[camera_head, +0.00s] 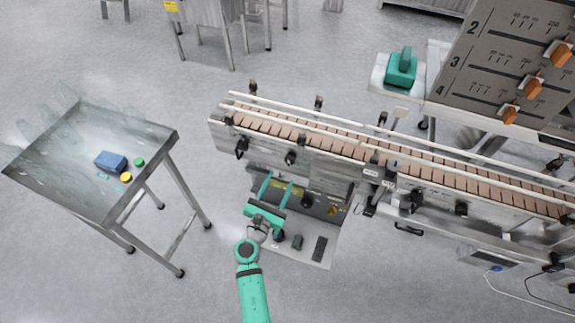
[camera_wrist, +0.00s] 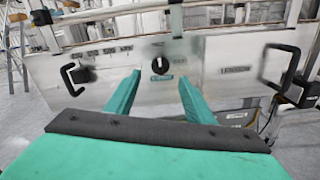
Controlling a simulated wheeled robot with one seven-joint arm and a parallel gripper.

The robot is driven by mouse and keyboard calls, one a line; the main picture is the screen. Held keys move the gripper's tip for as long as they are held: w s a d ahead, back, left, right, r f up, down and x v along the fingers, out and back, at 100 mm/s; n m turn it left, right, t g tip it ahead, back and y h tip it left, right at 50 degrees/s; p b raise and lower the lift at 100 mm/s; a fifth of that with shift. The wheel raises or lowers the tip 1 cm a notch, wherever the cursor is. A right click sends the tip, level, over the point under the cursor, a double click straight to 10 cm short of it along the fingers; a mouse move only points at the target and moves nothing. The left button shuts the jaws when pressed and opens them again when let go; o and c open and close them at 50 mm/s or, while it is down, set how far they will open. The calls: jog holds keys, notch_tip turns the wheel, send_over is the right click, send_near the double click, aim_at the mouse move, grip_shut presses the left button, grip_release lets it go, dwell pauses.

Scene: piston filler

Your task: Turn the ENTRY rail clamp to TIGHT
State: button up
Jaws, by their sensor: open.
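My gripper (camera_head: 278,180) is in front of the conveyor's left end, low by its front side. In the wrist view its two teal fingers (camera_wrist: 160,76) are apart with nothing between them. Beyond the fingertips, and apart from them, a round black knob (camera_wrist: 160,64) with an upright white mark sits on the metal side panel, over a small teal label. Black clamp-like fittings (camera_head: 241,147) stick out from the conveyor's front side. The wrist view shows a black handle at left (camera_wrist: 75,77) and another at right (camera_wrist: 281,66). The lettering is too small to tell which is ENTRY.
The conveyor (camera_head: 330,137) runs to the right. A control box (camera_head: 325,207) and a shelf lie below its front side, close to my gripper. A metal table (camera_head: 72,178) with a blue block (camera_head: 111,161) stands at left. The floor between is clear.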

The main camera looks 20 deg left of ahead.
aim_at(289, 162)
jog(key=w, duration=0.8)
jog(key=shift+w+d, duration=0.15)
jog(key=shift+w, duration=0.1)
jog(key=shift+c, duration=0.3)
jog(key=c, duration=1)
